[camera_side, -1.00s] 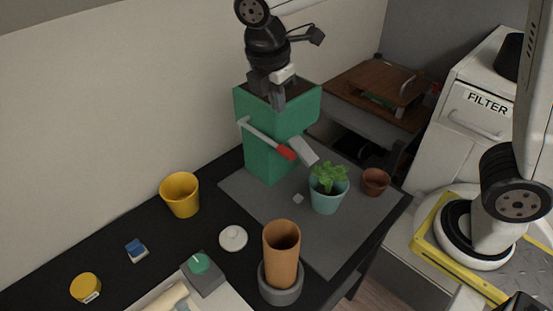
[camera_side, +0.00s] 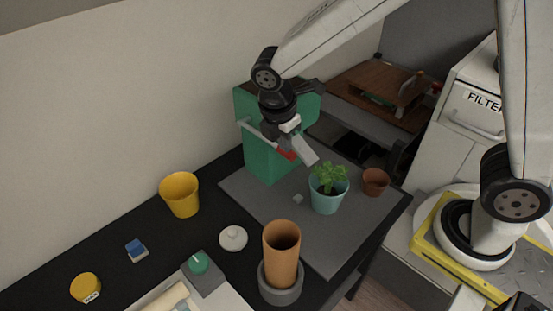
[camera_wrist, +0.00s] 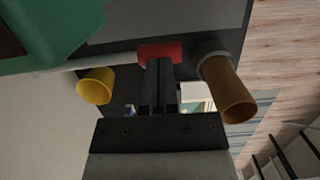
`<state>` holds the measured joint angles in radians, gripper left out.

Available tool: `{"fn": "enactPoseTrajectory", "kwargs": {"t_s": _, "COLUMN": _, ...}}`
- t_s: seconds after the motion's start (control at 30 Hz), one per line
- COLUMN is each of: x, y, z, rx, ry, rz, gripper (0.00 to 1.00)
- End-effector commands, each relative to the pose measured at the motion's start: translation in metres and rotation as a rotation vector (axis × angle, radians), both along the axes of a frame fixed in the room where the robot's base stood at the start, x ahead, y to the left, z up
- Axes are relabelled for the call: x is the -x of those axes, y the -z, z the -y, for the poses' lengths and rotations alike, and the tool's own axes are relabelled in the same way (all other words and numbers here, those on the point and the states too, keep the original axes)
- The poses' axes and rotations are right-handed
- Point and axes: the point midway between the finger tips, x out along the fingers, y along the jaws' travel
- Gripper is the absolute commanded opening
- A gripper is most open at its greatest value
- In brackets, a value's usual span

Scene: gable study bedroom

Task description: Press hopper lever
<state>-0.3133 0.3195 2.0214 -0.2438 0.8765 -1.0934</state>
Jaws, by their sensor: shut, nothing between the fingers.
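The green hopper (camera_side: 262,160) stands on a grey mat at the back of the black desk, with a grey spout on its front. Its lever is a pale rod (camera_side: 256,129) ending in a red handle (camera_side: 284,154), which also shows in the wrist view (camera_wrist: 172,50). My gripper (camera_side: 287,146) is shut and empty, pointing down in front of the hopper, right by the red handle. In the wrist view its fingertips (camera_wrist: 158,64) overlap the handle's edge. I cannot tell whether they touch it. My gripper partly hides the rod and handle in the side view.
A plant in a teal pot (camera_side: 327,196) and a small terracotta pot (camera_side: 375,184) stand right of the hopper. A yellow cup (camera_side: 181,199) is to the left. A tall orange tube (camera_side: 281,252) stands in a grey base in front. The mat (camera_side: 325,244) has bare room near its front.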

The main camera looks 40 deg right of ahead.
Motion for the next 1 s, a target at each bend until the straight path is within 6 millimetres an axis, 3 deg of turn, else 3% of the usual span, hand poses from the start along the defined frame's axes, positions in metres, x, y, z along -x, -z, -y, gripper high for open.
{"fn": "enactPoseTrajectory", "kwargs": {"t_s": 0.57, "x": 0.002, "y": 0.008, "z": 0.000, "rx": 0.001, "ry": -0.001, "rz": -0.003, "gripper": 0.00}}
{"fn": "enactPoseTrajectory", "kwargs": {"t_s": 1.0, "x": 0.005, "y": 0.051, "z": 0.000, "rx": 0.002, "ry": -0.001, "rz": -0.005, "gripper": 0.00}}
